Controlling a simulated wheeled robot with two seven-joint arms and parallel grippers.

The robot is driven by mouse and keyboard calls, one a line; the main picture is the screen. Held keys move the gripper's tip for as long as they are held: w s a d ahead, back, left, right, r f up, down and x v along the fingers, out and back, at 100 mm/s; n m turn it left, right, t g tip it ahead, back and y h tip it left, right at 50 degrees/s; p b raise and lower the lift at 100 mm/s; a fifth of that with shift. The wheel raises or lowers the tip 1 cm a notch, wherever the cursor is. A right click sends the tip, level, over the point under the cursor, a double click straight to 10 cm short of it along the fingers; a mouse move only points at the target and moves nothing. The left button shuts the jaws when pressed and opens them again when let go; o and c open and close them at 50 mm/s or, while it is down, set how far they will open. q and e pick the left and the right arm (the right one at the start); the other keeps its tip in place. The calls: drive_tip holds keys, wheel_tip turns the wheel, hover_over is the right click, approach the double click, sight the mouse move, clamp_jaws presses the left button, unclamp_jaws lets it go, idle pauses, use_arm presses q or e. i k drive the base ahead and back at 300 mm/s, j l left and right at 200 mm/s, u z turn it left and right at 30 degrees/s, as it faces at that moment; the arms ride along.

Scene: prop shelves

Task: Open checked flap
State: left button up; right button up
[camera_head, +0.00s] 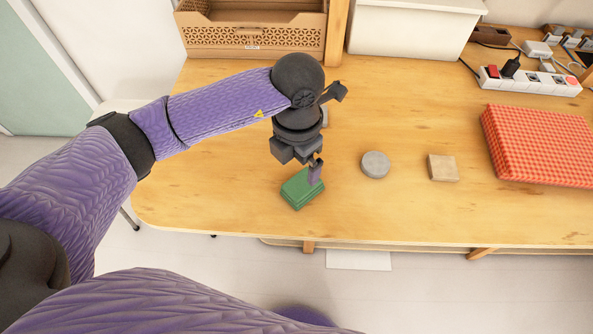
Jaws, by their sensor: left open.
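The red checked box (545,143) lies flat at the right of the wooden table. Its checked top looks closed down, and its right side runs out of the picture. My left gripper (312,168) points down over the green block (302,190) near the table's front edge, well to the left of the checked box. My right gripper is not in view.
A round grey piece (375,165) and a square tan block (443,168) stand between the green block and the checked box. A power strip (528,80) with cables, a white bin (415,30) and a brown crate (250,30) are at the back.

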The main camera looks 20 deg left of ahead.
sight(536, 145)
drive_tip(key=z, duration=1.25)
